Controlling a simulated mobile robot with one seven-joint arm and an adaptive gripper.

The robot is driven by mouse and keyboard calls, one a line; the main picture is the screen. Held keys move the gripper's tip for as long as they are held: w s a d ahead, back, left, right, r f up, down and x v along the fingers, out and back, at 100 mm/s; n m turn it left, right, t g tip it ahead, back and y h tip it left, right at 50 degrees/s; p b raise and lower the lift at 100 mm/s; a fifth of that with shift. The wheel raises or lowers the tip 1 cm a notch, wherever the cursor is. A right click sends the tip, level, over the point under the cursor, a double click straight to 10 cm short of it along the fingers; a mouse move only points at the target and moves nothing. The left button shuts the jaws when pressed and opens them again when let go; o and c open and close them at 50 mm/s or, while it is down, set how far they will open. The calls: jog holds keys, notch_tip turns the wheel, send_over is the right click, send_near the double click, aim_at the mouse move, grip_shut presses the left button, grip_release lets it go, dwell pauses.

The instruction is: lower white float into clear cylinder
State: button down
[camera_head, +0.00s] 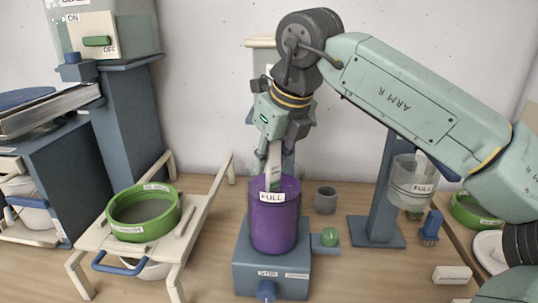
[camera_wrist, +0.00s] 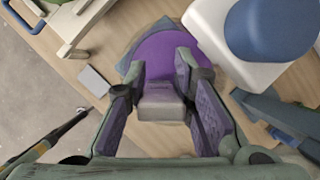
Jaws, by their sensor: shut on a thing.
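A green-rimmed sieve (camera_head: 143,212) rests on a cream rack at left. A blue brush (camera_head: 430,227) and a white block (camera_head: 452,275) are farther right.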

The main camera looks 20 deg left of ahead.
jog(key=shift+f, duration=0.3)
jog(key=c, duration=1.3)
grip_release()
jog(key=shift+r, duration=0.15)
